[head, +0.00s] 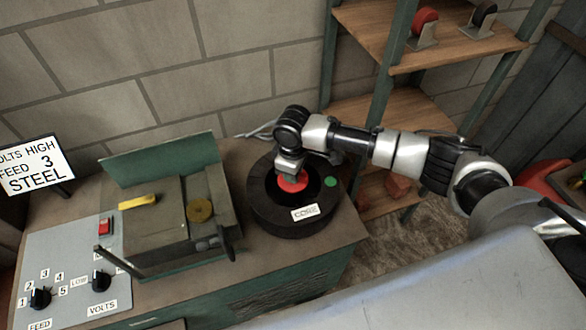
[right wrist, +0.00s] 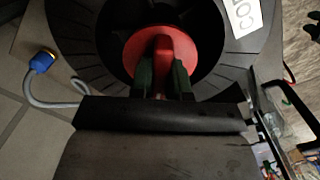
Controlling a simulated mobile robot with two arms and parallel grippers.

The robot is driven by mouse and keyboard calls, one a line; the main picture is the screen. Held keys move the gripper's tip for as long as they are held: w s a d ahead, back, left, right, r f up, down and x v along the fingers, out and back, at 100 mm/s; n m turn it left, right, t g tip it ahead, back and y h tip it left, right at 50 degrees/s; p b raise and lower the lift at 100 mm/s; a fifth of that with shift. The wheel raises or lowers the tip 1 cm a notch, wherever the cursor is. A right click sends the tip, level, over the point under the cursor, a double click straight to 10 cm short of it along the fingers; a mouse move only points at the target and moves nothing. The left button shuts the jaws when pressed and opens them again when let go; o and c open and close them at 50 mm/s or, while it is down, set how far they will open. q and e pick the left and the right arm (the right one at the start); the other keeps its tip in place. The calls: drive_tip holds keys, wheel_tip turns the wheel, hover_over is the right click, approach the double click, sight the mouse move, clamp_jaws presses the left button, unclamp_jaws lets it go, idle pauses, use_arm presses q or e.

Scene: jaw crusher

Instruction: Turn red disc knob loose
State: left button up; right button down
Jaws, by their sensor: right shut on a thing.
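My right gripper (right wrist: 163,78) is shut on that bar, with a dark green finger on each side. In the head view my right gripper (head: 290,165) comes down on the knob from above and hides part of it. My left gripper is not in view.
Left of the housing stands a green machine (head: 165,200) with a yellow handle. A grey control panel (head: 70,270) with black FEED and VOLTS knobs is at the lower left. Wooden shelves (head: 440,45) stand behind. A blue plug (right wrist: 42,62) on a grey cable lies beside the housing.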

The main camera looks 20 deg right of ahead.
drive_tip(key=shift+s+f, duration=0.25)
drive_tip(key=n, duration=0.2)
drive_tip(key=shift+n+p, duration=0.3)
drive_tip(key=shift+p, duration=0.1)
drive_tip(key=shift+n, duration=1.1)
drive_tip(key=n, duration=0.3)
drive_tip(key=shift+n+p, duration=0.3)
drive_tip(key=shift+p, duration=0.05)
drive_tip(key=c, duration=1)
unclamp_jaws()
drive_tip(key=shift+w+r, duration=0.1)
drive_tip(key=shift+w, duration=0.15)
